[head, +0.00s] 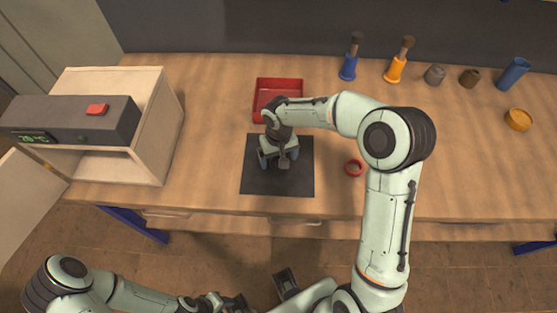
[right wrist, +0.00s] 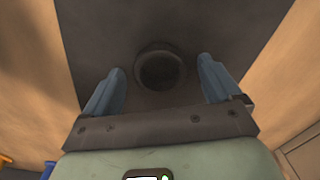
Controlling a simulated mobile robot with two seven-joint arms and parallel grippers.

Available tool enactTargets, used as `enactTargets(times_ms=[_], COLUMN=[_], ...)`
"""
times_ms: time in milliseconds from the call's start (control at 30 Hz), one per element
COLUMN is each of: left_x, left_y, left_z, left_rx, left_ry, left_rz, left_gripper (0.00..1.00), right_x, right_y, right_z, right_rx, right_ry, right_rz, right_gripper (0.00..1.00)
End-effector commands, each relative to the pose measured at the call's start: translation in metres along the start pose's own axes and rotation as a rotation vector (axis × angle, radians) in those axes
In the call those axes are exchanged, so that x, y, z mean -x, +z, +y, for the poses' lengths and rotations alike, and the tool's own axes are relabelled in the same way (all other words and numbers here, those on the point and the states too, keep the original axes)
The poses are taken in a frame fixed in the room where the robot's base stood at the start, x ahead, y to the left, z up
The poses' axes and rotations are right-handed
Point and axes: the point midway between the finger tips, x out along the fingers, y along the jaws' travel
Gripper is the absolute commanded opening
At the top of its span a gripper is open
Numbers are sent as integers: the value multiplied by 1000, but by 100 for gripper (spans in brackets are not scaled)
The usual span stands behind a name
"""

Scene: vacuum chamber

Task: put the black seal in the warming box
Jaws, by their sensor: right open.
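The black seal (right wrist: 141,66) is a dark ring lying flat on the black mat (head: 255,182). In the head view my right gripper hides it. My right gripper (head: 279,161) is open and points down over the mat; in the right wrist view its blue fingers stand apart on either side of the seal, with gaps. The warming box (head: 150,145) stands at the left of the bench, a pale box with a dark top panel reading 20 °C and a red button. A pale panel, apparently its door, stands open at far left. My left gripper (head: 225,303) is low, before the bench; its jaws are unclear.
A red tray (head: 262,98) stands just behind the mat. A red ring (head: 354,168) lies right of the mat. Blue and orange handled tools, two small dark jars, a blue cup (head: 513,73) and an orange dish (head: 518,120) stand back right. Bench front right is clear.

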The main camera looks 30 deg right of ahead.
Motion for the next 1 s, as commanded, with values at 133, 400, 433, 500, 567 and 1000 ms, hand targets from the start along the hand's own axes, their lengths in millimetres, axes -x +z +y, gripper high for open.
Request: enactTargets(times_ms=[133,400,433,500,567,1000], left_x=[0,0,0,0,0,5], left_y=[0,0,0,0,0,-1], left_z=[0,0,0,0,0,2], left_rx=[0,0,0,0,0,-1], left_ry=[0,0,0,0,0,1], left_rz=[0,0,0,0,0,2], left_gripper=[43,43,43,43,43,43], right_x=[0,0,1,1,1,48], right_y=[0,0,0,0,0,-1], right_z=[0,0,0,0,0,0], right_rx=[0,0,0,0,0,0], right_ry=[0,0,0,0,0,0], right_rz=[0,0,0,0,0,6], right_gripper=[91,27,27,27,27,27])
